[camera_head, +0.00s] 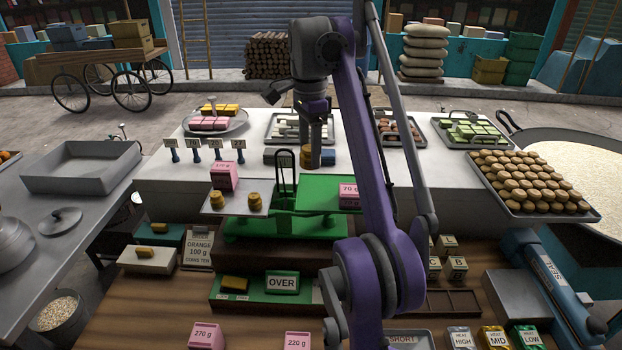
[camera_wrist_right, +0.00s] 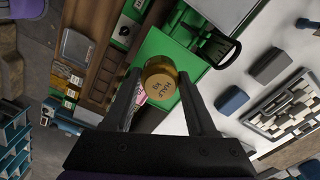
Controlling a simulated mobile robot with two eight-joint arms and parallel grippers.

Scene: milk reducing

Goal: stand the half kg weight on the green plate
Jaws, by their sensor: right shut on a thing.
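The half kg weight (camera_wrist_right: 160,82) is a brass cylinder, with its marked top facing the wrist camera. My right gripper (camera_head: 313,160) is shut on it; in the wrist view the fingers (camera_wrist_right: 160,95) are on either side of it. In the head view the weight (camera_head: 305,155) shows partly behind the gripper, over the back part of the scale. The green plate (camera_head: 318,192) is the scale's right pan, with a pink box (camera_head: 349,196) at its right. The weight appears held above the plate; the exact gap is unclear. My left gripper is not in view.
The scale's pale left pan (camera_head: 232,206) holds a pink box (camera_head: 223,176) and brass weights (camera_head: 254,200). The scale's dark upright handle (camera_head: 286,172) stands between the pans. Blue-grey blocks and sweet trays (camera_head: 470,133) lie on the white counter behind.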

